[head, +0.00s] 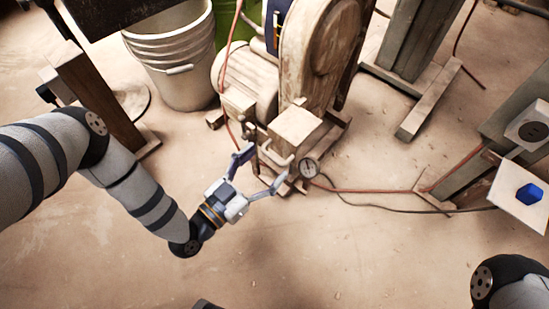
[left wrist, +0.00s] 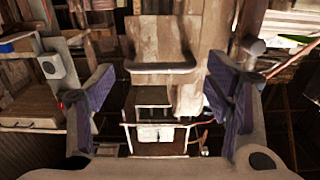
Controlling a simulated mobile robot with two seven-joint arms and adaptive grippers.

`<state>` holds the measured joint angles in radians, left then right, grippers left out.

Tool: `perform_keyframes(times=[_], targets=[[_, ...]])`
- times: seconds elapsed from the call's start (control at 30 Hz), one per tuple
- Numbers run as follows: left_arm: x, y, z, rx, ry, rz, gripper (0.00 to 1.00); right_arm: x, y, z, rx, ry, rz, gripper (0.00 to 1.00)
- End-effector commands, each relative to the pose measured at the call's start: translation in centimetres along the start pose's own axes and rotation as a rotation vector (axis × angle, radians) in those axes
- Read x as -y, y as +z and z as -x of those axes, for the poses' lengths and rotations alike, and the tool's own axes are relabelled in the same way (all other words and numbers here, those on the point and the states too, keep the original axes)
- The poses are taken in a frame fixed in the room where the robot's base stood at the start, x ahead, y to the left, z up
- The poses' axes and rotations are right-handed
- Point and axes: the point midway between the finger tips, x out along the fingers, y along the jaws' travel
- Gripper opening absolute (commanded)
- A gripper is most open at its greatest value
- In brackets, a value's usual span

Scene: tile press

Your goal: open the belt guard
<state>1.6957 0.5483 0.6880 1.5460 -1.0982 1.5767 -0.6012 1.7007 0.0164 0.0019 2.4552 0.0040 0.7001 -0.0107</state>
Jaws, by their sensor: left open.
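The press machine stands at the top middle of the head view, with a tall rounded tan housing (head: 322,50) that looks like the belt guard. A tan box-like cover (head: 295,127) with a pale bar handle (head: 276,156) sits low on its front; I cannot tell whether this is part of the guard. My left gripper (head: 262,170) is open and empty, its fingers on either side of the handle's front, apparently not touching it. In the left wrist view the handle (left wrist: 160,68) crosses between and beyond the open fingers (left wrist: 162,106).
A round gauge (head: 309,168) sits just right of the left fingers. A white bucket (head: 172,60) stands behind the left arm. Hoses (head: 365,190) run along the floor to a post with a blue-marked panel (head: 509,197).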

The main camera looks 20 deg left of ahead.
Motion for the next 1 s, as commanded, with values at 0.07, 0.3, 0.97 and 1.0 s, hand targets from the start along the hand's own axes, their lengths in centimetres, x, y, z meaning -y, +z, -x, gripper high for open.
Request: perform_keyframes(times=[0.07, 0.3, 0.97, 1.0], targets=[[0.0, 0.3, -1.4, 0.001, 0.000, 0.001, 0.72, 0.0, -0.2, -0.4, 0.011, 0.001, 0.000, 0.16], [0.0, 0.1, -3.2, 0.003, 0.000, 0.002, 0.72, -0.1, -0.2, -0.7, 0.020, 0.002, 0.001, 0.16], [-0.3, 0.1, -3.3, 0.004, -0.002, 0.004, 0.13, -0.1, -0.2, -0.7, 0.019, 0.001, 0.001, 0.16], [-0.5, 0.1, -3.4, 0.004, -0.004, 0.004, 0.13, -0.1, -0.2, -0.7, 0.019, 0.001, 0.001, 0.16]])
